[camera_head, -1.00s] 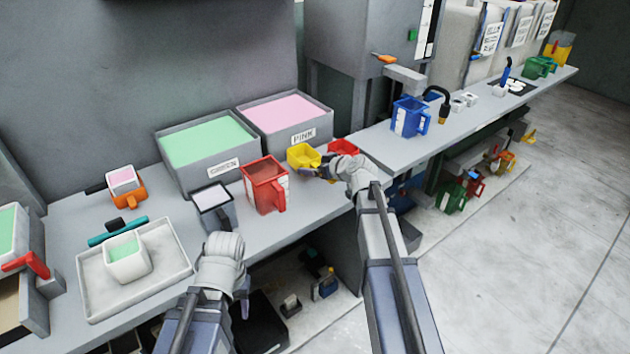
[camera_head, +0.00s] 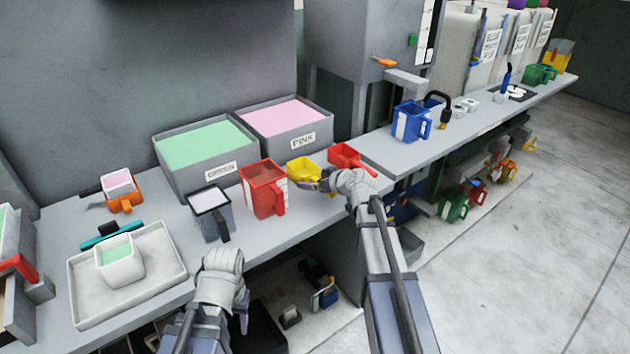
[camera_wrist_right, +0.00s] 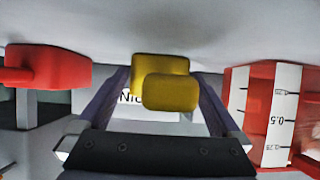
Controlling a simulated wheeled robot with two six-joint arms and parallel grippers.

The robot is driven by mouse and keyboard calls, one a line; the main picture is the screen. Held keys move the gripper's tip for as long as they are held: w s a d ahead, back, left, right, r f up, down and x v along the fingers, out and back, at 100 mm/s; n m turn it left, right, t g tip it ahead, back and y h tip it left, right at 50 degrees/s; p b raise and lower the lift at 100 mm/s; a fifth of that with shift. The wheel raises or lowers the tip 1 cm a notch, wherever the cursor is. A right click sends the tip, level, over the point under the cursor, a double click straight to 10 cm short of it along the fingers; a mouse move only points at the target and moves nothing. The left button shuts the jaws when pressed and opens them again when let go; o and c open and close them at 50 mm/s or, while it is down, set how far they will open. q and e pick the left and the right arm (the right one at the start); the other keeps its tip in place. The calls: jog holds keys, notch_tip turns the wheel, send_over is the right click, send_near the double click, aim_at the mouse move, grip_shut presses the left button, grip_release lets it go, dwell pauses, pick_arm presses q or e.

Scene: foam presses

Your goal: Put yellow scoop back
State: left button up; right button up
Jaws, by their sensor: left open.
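The yellow scoop (camera_head: 301,169) sits on the grey bench in front of the pink bin, between the red measuring jug (camera_head: 259,184) and a red scoop (camera_head: 343,155). My right gripper (camera_head: 325,182) is at the scoop's handle side. In the right wrist view the yellow scoop (camera_wrist_right: 170,90) lies between the spread fingers of my right gripper (camera_wrist_right: 163,85), its handle toward the camera. The fingers look apart from it, though contact is hard to judge. My left gripper (camera_head: 243,305) hangs open and empty in front of the bench edge, partly hidden.
The pink bin (camera_head: 325,139) and green bin (camera_head: 182,185) stand behind. The red jug (camera_wrist_right: 262,115) and red scoop (camera_wrist_right: 45,68) flank my right gripper closely. A grey jug (camera_head: 214,222), a tray (camera_head: 167,286) with a white cup, and a blue jug (camera_head: 408,122) are also on the benches.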

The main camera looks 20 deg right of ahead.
jog(key=shift+r, duration=0.2)
jog(key=p+v, duration=0.5)
jog(key=v, duration=0.5)
jog(key=shift+s+r+p, duration=0.15)
jog(key=shift+s+p, duration=0.1)
jog(key=shift+p, duration=0.05)
jog(key=shift+s+d+r, duration=0.25)
jog(key=shift+s+d, duration=0.05)
jog(key=shift+s, duration=0.3)
jog(key=shift+f, duration=0.1)
